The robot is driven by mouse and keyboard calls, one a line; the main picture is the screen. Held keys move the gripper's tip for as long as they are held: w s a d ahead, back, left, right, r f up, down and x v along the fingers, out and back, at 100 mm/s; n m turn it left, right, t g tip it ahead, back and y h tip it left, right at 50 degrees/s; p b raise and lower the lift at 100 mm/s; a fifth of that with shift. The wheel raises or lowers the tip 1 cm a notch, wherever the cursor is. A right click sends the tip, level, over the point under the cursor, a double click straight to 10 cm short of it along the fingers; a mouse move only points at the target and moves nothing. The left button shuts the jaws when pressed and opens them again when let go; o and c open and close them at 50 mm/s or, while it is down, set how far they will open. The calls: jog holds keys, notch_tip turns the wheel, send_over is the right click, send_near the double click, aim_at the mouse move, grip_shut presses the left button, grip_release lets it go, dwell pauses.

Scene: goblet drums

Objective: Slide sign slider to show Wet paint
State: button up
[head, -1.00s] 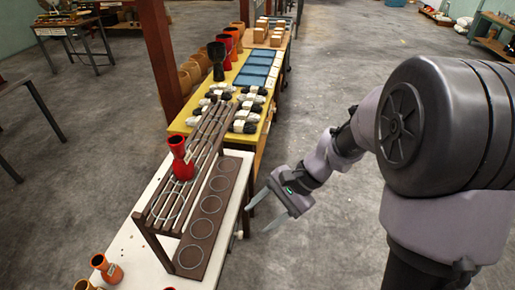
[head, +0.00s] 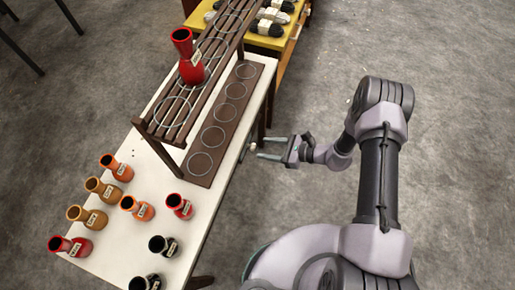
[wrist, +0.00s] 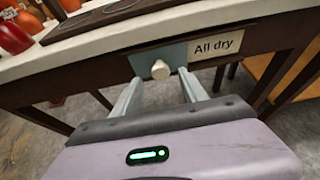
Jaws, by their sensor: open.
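The sign slider is a grey-blue plate (wrist: 150,57) with a pale round knob (wrist: 160,70), on the table's front edge in the wrist view. To its right the sign (wrist: 216,46) reads "All dry"; no "Wet paint" text is visible. The plate covers the part left of that text. My gripper (wrist: 158,86) is open, its two fingers pointing at the plate with the knob between them and a little beyond the tips. In the head view my gripper (head: 264,149) faces the table's right edge, close to the small knob (head: 254,147).
A white table (head: 140,220) carries several small goblet drums and a dark slatted rack (head: 168,130) with rings. One red drum (head: 188,60) stands on the rack. A yellow table (head: 265,42) with dark and white bundles stands behind. The floor to the right is clear.

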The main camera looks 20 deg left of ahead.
aim_at(249, 146)
jog(key=x, duration=0.4)
jog(key=shift+a+b, duration=0.25)
jog(key=shift+b, duration=0.15)
jog(key=shift+c, duration=0.4)
jog(key=shift+f, duration=0.1)
grip_shut()
dwell(0.5)
